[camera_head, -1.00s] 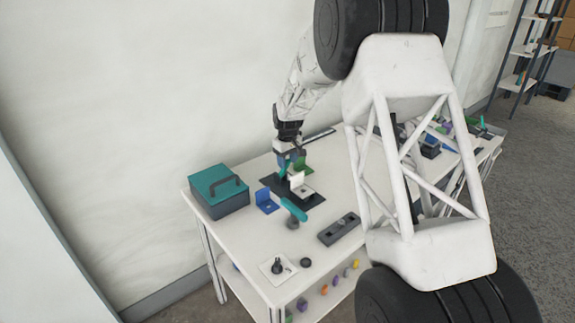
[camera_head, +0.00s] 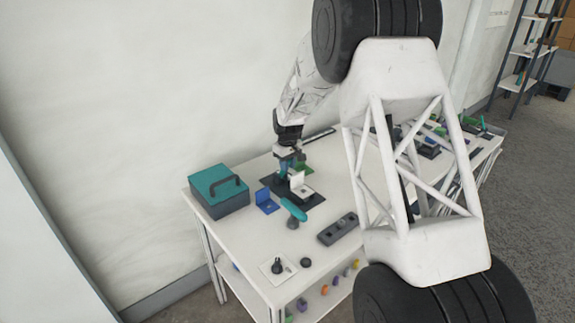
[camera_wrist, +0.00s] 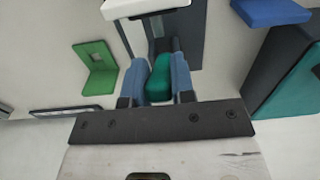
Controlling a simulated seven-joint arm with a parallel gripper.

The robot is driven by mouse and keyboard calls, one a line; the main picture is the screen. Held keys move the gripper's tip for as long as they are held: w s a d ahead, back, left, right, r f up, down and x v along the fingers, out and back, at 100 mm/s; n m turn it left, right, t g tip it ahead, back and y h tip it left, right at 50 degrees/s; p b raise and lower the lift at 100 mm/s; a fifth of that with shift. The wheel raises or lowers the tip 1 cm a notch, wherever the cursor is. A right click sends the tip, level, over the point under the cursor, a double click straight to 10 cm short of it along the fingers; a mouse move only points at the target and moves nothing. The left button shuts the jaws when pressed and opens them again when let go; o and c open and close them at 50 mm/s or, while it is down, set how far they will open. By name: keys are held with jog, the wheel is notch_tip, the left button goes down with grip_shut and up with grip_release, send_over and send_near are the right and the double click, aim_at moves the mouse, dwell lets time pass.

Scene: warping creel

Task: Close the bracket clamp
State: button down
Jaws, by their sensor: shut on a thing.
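The bracket clamp sits on a dark base plate (camera_head: 310,199) on the white table. A white L-shaped bracket (camera_head: 298,181) stands on that plate; part of it shows at the top of the wrist view (camera_wrist: 150,8). My gripper (camera_head: 286,168) points down at the back of the plate. In the wrist view its two blue fingers (camera_wrist: 160,80) are shut on the clamp's teal handle (camera_wrist: 160,75), one finger on each side. The clamp's joint and its contact with the bracket are largely hidden.
A teal-lidded case (camera_head: 220,188) and a blue bracket (camera_head: 267,202) stand left of the plate. A green bracket (camera_head: 305,167) is behind it.

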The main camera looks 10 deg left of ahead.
jog(key=shift+s+d+f, duration=0.15)
dwell(0.5)
jog(key=c, duration=1)
grip_release()
jog(key=shift+o, duration=0.2)
jog(key=shift+s+d+r, duration=0.1)
jog(key=shift+r, duration=1.9)
jog(key=shift+s+d+r, duration=0.1)
jog(key=shift+r, duration=1.85)
